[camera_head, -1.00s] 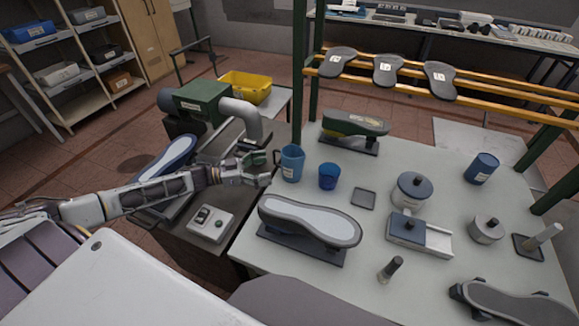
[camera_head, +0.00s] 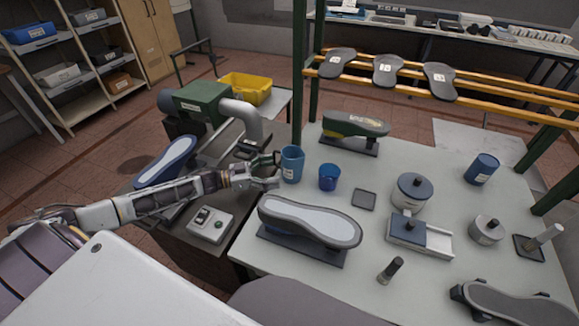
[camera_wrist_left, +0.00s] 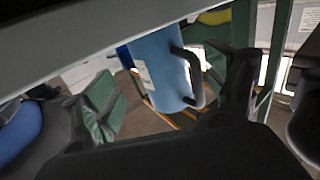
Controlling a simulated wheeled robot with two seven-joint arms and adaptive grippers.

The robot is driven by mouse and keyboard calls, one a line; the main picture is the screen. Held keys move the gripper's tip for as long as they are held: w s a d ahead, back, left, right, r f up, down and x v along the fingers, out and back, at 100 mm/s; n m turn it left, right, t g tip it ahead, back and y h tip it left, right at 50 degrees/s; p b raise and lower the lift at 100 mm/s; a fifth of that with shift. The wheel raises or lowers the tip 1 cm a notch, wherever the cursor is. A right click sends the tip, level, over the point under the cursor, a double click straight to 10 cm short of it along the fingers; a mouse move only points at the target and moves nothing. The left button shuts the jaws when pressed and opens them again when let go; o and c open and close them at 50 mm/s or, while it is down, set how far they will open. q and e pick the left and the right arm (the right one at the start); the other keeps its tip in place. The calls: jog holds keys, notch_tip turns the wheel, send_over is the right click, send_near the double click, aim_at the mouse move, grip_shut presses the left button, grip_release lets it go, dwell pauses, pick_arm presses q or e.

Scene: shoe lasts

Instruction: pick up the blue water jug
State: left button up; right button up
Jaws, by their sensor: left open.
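The blue water jug (camera_head: 292,165) stands upright on the grey table, near its left edge, with a pale label on its side. It also shows in the left wrist view (camera_wrist_left: 158,66), with its dark handle (camera_wrist_left: 196,78) towards the right finger. My left gripper (camera_head: 276,171) is open at the jug's left side, where the handle is hidden in the head view. In the left wrist view the jug appears between the spread fingers; I cannot tell whether either one touches it. My right gripper is not in view.
A blue cup (camera_head: 329,178) stands just right of the jug. A shoe last (camera_head: 310,222) on a dark base lies in front. A green machine (camera_head: 203,103) with a grey pipe (camera_head: 241,117) is behind my left arm. A green post (camera_head: 299,100) rises behind the jug.

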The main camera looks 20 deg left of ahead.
aim_at(286, 168)
pick_arm(q)
jog(key=shift+w+d, duration=0.2)
jog(key=shift+d, duration=0.05)
jog(key=shift+w+d, duration=0.65)
jog(key=shift+d, duration=0.1)
jog(key=shift+w+d, duration=0.4)
jog(key=shift+d, duration=0.15)
jog(key=shift+w+d, duration=0.25)
jog(key=shift+d, duration=0.05)
jog(key=c, duration=1.2)
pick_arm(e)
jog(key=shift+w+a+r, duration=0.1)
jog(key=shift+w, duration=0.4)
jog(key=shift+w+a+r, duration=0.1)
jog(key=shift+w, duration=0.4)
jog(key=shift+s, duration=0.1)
